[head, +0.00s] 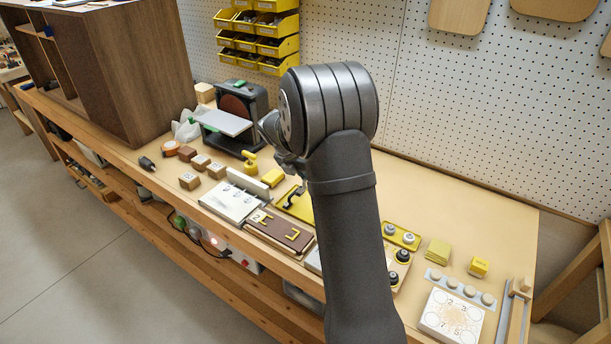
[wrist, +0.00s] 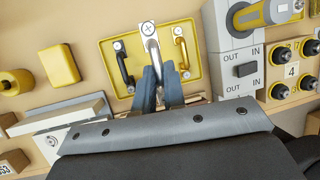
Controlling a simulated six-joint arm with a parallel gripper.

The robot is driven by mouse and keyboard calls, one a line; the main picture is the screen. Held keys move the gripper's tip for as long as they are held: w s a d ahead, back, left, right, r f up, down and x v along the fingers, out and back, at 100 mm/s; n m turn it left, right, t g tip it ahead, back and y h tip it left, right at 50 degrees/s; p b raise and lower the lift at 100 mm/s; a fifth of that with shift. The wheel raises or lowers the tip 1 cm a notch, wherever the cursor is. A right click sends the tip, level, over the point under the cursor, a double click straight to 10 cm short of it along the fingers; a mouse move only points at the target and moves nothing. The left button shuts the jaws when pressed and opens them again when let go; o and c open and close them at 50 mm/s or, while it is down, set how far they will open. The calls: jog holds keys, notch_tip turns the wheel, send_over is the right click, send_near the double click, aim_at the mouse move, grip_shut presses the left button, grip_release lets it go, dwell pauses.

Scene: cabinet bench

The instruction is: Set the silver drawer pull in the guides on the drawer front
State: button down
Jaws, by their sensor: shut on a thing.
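The silver drawer pull (wrist: 150,40) is between the fingers of my gripper (wrist: 158,68), which is shut on it. Its far end, with a cross-marked screw, points up the wrist view. It looks nearer the camera than the yellow tray (wrist: 107,57) behind it; any gap cannot be judged. The drawer front (head: 271,240) is a dark brown panel with yellow guides (head: 293,234) and a "2" label, left of my arm in the head view. In the wrist view it is mostly hidden by my gripper. In the head view my arm hides the pull and fingertips.
A black pull (wrist: 124,70) and a brass pull (wrist: 182,52) lie in the tray on either side of the silver one. A grey IN/OUT block (wrist: 240,72) stands right of the tray.

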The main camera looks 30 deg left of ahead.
jog(key=shift+s+a+f+m+h, duration=0.1)
jog(key=shift+s+f+m+h, duration=0.15)
jog(key=shift+s+m, duration=0.5)
jog(key=s+a+m+g+h, duration=0.2)
jog(key=s+m+g, duration=0.5)
jog(key=s+m, duration=0.65)
jog(key=shift+w+d+f+m, duration=0.1)
jog(key=shift+w+f+m, duration=0.35)
jog(key=shift+f, duration=0.55)
jog(key=shift+w+a+f+m, duration=0.1)
jog(key=shift+w+f+m, duration=0.4)
jog(key=shift+f, duration=0.55)
jog(key=shift+w+d+f+m, duration=0.1)
jog(key=shift+w+f+m, duration=0.2)
jog(key=shift+f+m, duration=0.5)
jog(key=shift+f+n, duration=0.25)
jog(key=shift+f, duration=0.45)
jog(key=c, duration=1.2)
grip_release()
jog(key=shift+o, duration=0.2)
notch_tip(320, 180, up, 7)
